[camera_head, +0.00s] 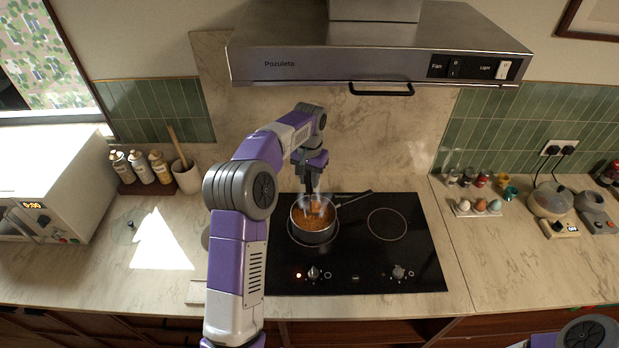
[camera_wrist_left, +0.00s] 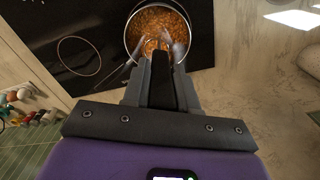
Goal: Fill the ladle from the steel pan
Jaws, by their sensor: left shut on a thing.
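The pan's rim (camera_wrist_left: 128,33) also shows in the left wrist view. Its handle (camera_head: 357,197) points to the back right. My left gripper (camera_head: 313,186) is over the pan, pointing down, and is shut on the ladle. The ladle is mostly hidden by the fingers and the stew; I cannot tell how full its bowl is. In the left wrist view the fingertips (camera_wrist_left: 163,66) reach over the pan's near edge. My right gripper is out of view.
The range hood (camera_head: 380,52) hangs above the hob. The right part of the hob (camera_head: 415,240) is clear.

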